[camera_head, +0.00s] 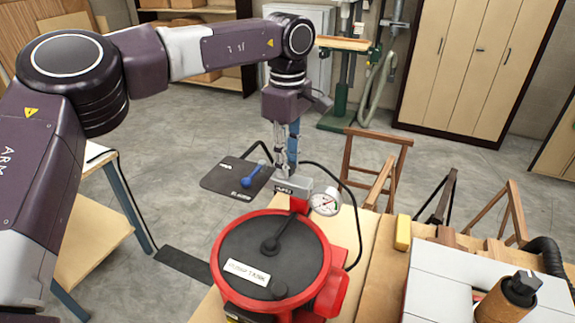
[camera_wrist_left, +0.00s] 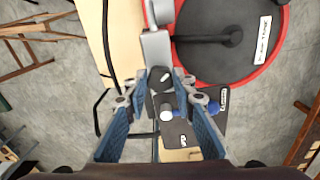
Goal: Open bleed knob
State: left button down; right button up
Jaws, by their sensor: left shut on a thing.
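In the left wrist view the fingertips (camera_wrist_left: 163,80) close on the two sides of a small dark knob (camera_wrist_left: 164,78), which I take for the bleed knob. The knob's shape is partly hidden by the fingers, and whether it is turned cannot be told. A round pressure gauge (camera_head: 325,202) stands right of the block. My right gripper is in neither view.
A black hose (camera_head: 352,225) runs by the gauge. A yellow block (camera_head: 403,232) and a white machine (camera_head: 440,285) stand at the right. Wooden trestles (camera_head: 380,150) stand behind.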

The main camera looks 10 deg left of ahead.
pick_arm(q)
jog(key=n+b, duration=0.2)
jog(key=n, duration=0.4)
jog(key=shift+w+n, duration=0.1)
jog(key=shift+n, duration=0.2)
jog(key=n+b, duration=0.1)
jog(key=n, duration=0.2)
jog(key=shift+n, duration=0.3)
jog(key=n+b, duration=0.1)
jog(key=n, duration=0.2)
jog(key=shift+n, duration=0.3)
jog(key=n+b, duration=0.1)
jog(key=n, duration=0.2)
jog(key=shift+n, duration=0.3)
jog(key=n+b, duration=0.1)
jog(key=n, duration=0.2)
jog(key=shift+n, duration=0.3)
jog(key=n+b, duration=0.1)
jog(key=n, duration=0.3)
jog(key=shift+a, duration=0.1)
jog(key=shift+n+b, duration=0.4)
jog(key=shift+n, duration=1.1)
